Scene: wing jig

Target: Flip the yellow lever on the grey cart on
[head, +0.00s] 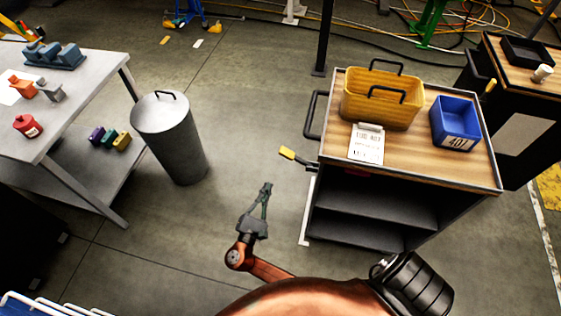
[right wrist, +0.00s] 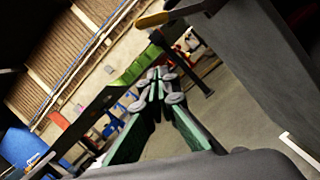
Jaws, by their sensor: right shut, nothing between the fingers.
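The yellow lever (head: 287,153) sticks out to the left from the near left side of the grey cart (head: 375,205), on a dark stem. My right gripper (head: 267,185) is shut and empty, a little below and left of the lever in the head view, apart from it. In the right wrist view, the shut fingers (right wrist: 155,80) point into the room, and the yellow lever end (right wrist: 152,20) shows above them at the top. My left gripper is not in view.
The cart's wooden top holds a yellow bin (head: 382,100), a blue bin (head: 456,122) and a white paper (head: 367,145). A black handle (head: 312,115) juts from its left side. A grey trash can (head: 170,135) and a grey table (head: 75,110) stand left. Floor between is clear.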

